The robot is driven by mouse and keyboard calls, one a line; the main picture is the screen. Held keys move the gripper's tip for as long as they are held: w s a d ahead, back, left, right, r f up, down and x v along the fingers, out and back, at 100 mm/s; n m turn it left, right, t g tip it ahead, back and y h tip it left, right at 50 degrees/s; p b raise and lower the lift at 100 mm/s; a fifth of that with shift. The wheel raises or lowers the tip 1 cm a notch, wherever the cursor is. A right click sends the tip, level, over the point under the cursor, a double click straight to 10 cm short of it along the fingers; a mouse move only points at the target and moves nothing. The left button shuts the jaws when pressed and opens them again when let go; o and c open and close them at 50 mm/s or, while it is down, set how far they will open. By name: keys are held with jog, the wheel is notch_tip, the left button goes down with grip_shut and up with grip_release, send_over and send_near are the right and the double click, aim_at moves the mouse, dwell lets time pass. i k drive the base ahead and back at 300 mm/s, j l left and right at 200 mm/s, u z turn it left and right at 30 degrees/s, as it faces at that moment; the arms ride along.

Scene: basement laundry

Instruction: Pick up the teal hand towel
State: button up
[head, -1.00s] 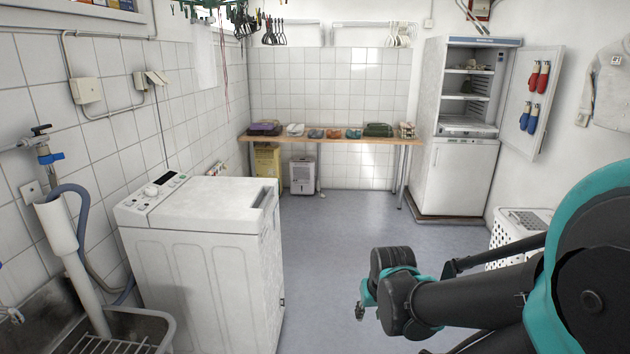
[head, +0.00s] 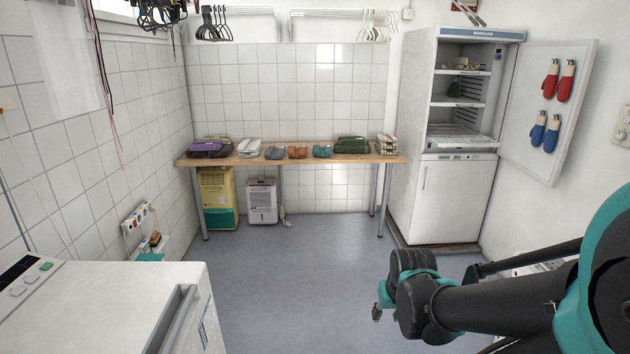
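A small teal item (head: 322,151), which looks like a folded or rolled cloth, lies on the wooden table (head: 300,160) against the back wall. It sits between a small orange-brown item (head: 298,152) and a larger dark green folded pile (head: 352,145). It is too small to make out in detail. My gripper (head: 378,312) is at the lower right, over the floor, well in front of the table and far from the teal item. Most of it is hidden behind my wrist, and its fingers cannot be made out.
Several other cloth-like items lie along the table. A yellow-green bin (head: 219,198) and a white dehumidifier (head: 262,201) stand below it. A white top-loading machine (head: 110,300) is close at left. An open white fridge (head: 455,180) stands at right. The middle floor (head: 300,260) is clear.

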aim_at(318, 152)
jog(key=i, duration=2.15)
jog(key=i+l, duration=0.1)
jog(key=i, duration=2)
jog(key=i+j+u, duration=0.05)
jog(key=j, duration=0.05)
